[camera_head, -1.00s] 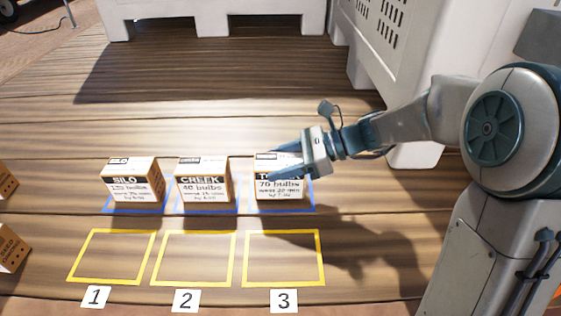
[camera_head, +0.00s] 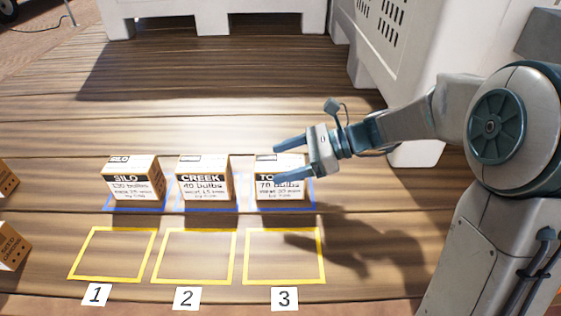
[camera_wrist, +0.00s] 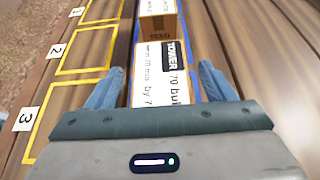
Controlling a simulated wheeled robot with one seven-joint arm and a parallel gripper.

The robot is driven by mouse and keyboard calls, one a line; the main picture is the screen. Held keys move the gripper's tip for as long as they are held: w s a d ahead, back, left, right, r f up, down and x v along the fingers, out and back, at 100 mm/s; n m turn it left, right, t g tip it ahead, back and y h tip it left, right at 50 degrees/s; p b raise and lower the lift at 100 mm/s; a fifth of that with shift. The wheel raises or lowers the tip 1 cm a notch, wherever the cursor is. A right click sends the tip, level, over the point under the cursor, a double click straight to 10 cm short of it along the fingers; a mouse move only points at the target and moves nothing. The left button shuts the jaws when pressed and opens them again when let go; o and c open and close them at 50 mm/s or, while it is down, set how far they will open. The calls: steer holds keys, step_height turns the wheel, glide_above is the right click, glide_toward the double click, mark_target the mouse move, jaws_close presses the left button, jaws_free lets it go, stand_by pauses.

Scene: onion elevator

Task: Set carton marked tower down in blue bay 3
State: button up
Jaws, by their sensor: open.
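The carton marked TOWER (camera_head: 285,191) stands upright in the blue bay 3 (camera_head: 311,207), the rightmost of the blue outlines, in line with the number 3 card. My gripper (camera_head: 276,163) is open, its fingers pointing left above the carton and covering part of its label. In the wrist view the TOWER carton (camera_wrist: 160,97) lies between the two spread fingers, with gaps showing at both sides. Whether a finger still touches it cannot be told from the head view.
The CREEK carton (camera_head: 204,188) and the SILO carton (camera_head: 135,188) stand in the blue bays to the left. Yellow outlines, such as the one by card 3 (camera_head: 284,281), are empty in front. More cartons (camera_head: 12,247) show at the left edge. White crates (camera_head: 215,20) stand behind.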

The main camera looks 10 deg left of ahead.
steer(key=v, duration=1.1)
steer(key=s+d+f+n+h, duration=0.1)
steer(key=s+h, duration=0.1)
steer(key=s, duration=0.1)
steer(key=s+d+f+n+t+h, duration=0.1)
steer(key=s+n+h, duration=0.1)
steer(key=s+d+f+n+h, duration=0.1)
steer(key=s+d+f+n, duration=0.1)
steer(key=s, duration=0.1)
steer(key=shift+s+h, duration=0.3)
steer(key=shift+h, duration=0.1)
steer(key=s+d+n+h, duration=0.1)
steer(key=s+d+f+n+t+h, duration=0.1)
steer(key=d, duration=0.1)
steer(key=s+d+f+n+t+h, duration=0.1)
steer(key=s+n, duration=0.1)
steer(key=shift+d, duration=0.4)
steer(key=s+d+n+t+h, duration=0.1)
steer(key=d+n, duration=0.1)
steer(key=s+d+f+n+t+h, duration=0.1)
steer(key=d, duration=0.1)
steer(key=s+d+n+h, duration=0.1)
steer(key=d+n+h, duration=0.1)
steer(key=shift+s+f+n+t, duration=0.2)
steer(key=shift+s+n+t, duration=0.1)
steer(key=shift+t, duration=0.1)
steer(key=shift+d+n, duration=0.25)
steer(key=shift+n, duration=0.05)
